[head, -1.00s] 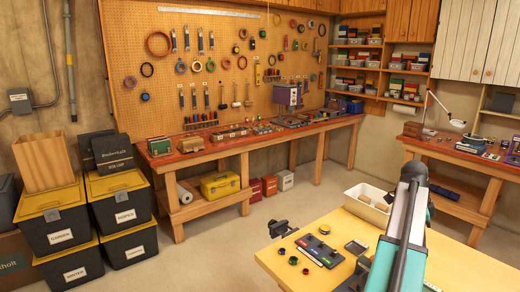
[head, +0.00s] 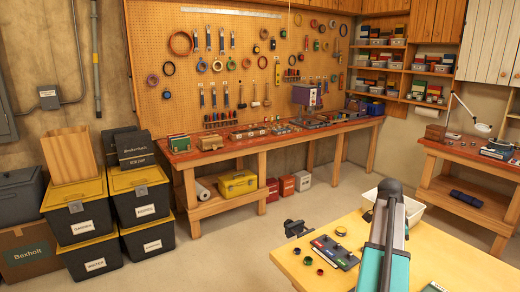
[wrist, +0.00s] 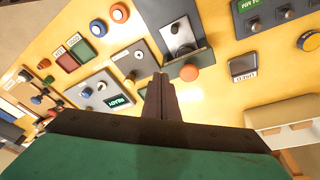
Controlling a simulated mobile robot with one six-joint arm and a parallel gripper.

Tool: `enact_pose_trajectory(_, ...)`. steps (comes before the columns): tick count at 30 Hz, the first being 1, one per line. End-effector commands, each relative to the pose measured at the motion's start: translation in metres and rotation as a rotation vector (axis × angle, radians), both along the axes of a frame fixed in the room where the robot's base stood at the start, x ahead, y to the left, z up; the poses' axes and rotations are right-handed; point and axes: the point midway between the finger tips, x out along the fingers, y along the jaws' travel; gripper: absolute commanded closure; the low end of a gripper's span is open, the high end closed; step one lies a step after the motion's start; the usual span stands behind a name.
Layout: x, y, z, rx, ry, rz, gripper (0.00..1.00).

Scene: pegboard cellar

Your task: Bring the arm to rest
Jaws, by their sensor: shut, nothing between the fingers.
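My arm (head: 385,245) reaches out over the yellow table (head: 460,262) in the head view; its gripper end is hidden behind the arm itself. In the wrist view my gripper (wrist: 160,82) is shut and empty, its dark fingers pressed together. The fingers point across the yellow tabletop, which carries panels with buttons and switches. I cannot tell how high the fingertips are above the panels.
On the table are a dark panel with coloured labels (head: 335,251) and a white bin (head: 412,212) partly behind my arm. A black clamp-like thing (head: 297,228) sits at the table's edge. Lidded boxes (head: 85,222) stand left. The floor between them and the table is clear.

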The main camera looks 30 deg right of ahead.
Motion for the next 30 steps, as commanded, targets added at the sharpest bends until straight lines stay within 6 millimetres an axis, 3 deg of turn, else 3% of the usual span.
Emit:
enact_pose_trajectory(6, 0.063, 0.059, -0.043, 0.046, 0.007, 0.261, 1.00)
enact_pose_trajectory(15, 0.132, 0.146, -0.095, 0.100, 0.018, 0.611, 1.00)
enact_pose_trajectory(24, 0.180, 0.244, -0.144, 0.151, 0.028, 0.956, 1.00)
enact_pose_trajectory(30, 0.199, 0.311, -0.174, 0.182, 0.039, 1.182, 1.00)
